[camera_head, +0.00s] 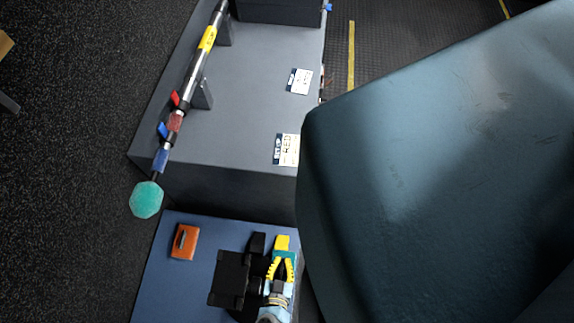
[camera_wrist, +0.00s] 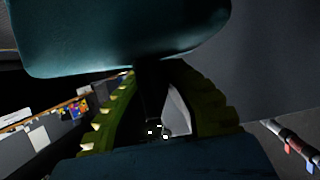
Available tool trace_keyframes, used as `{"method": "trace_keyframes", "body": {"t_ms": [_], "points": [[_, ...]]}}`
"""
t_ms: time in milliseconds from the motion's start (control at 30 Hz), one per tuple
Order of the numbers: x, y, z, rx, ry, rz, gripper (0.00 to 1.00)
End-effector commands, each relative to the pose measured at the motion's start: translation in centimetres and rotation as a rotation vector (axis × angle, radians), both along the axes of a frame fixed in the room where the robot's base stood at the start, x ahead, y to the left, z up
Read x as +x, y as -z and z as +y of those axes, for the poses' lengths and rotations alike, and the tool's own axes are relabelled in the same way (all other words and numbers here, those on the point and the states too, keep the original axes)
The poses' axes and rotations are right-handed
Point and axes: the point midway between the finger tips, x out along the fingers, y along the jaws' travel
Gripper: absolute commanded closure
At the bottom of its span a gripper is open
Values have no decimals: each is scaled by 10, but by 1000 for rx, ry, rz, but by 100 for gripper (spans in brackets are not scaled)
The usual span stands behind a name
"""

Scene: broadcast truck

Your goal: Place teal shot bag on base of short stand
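The teal shot bag (camera_head: 440,170) fills the right of the head view, very close to the camera and raised above the surfaces. In the wrist view a rounded teal lobe (camera_wrist: 120,35) spans the top, and a dark blue part lies along the bottom edge. My gripper (camera_wrist: 155,75) shows there as two yellow-green ridged fingers, closed in around a dark strap-like piece under the lobe. The exact contact is in shadow. The head view does not show the fingers; the bag covers that area. I cannot make out the short stand or its base.
A grey case top (camera_head: 250,90) carries a pole (camera_head: 190,85) with a teal ball end and two white cards. Dark floor is clear at left.

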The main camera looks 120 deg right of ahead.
Motion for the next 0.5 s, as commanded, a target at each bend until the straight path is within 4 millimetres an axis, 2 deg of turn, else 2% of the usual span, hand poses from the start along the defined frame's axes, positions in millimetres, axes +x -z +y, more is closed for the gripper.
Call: {"method": "trace_keyframes", "body": {"t_ms": [100,500], "points": [[16,10,12,-2,-2,2,100],[41,51,34,-2,-1,1,100]]}}
